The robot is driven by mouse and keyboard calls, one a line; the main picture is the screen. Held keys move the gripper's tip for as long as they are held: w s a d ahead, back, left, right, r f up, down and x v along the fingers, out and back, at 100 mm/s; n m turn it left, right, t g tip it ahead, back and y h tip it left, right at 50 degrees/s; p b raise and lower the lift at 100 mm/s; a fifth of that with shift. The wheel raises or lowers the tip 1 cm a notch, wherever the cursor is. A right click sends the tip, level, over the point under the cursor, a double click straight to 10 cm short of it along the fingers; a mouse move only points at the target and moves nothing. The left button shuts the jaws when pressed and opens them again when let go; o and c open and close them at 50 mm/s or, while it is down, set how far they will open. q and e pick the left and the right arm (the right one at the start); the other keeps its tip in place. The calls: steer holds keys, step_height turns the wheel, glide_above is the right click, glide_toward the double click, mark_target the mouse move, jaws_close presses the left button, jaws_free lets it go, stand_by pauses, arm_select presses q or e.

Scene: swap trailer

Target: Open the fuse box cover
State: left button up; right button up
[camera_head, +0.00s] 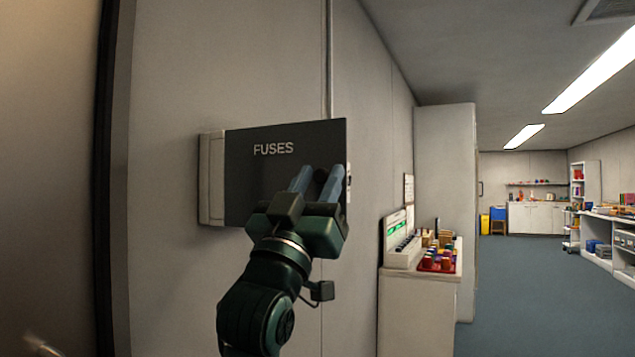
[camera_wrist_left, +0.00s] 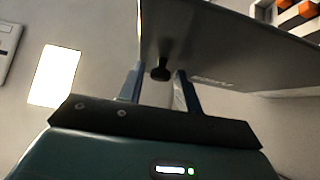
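The fuse box (camera_head: 211,180) is a pale grey box on the wall, with a dark flat cover (camera_head: 245,185) marked "FUSES". I cannot tell if the cover stands slightly ajar. My left gripper (camera_head: 318,180) is in front of the cover's lower right part, its two blue-grey fingers pointing at it. In the left wrist view the fingers (camera_wrist_left: 158,88) are apart, with a small dark knob (camera_wrist_left: 160,73) on the cover (camera_wrist_left: 235,50) between their tips. I see gaps beside the knob. My right gripper is not in view.
A pale cabinet (camera_head: 415,315) stands right of the box, with a red tray (camera_head: 438,266) and small items on it. A tall grey partition (camera_head: 445,180) is behind it. A dark door frame (camera_head: 108,180) is at left. Open blue floor (camera_head: 520,290) lies at right.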

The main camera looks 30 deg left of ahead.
arm_select(q)
steer(key=shift+o, duration=0.6)
steer(key=b+v, duration=1.2)
steer(key=v, duration=0.1)
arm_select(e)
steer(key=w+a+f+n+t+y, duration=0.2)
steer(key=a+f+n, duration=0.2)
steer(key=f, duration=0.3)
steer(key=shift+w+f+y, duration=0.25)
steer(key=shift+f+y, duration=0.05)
arm_select(q)
steer(key=shift+f, duration=0.1)
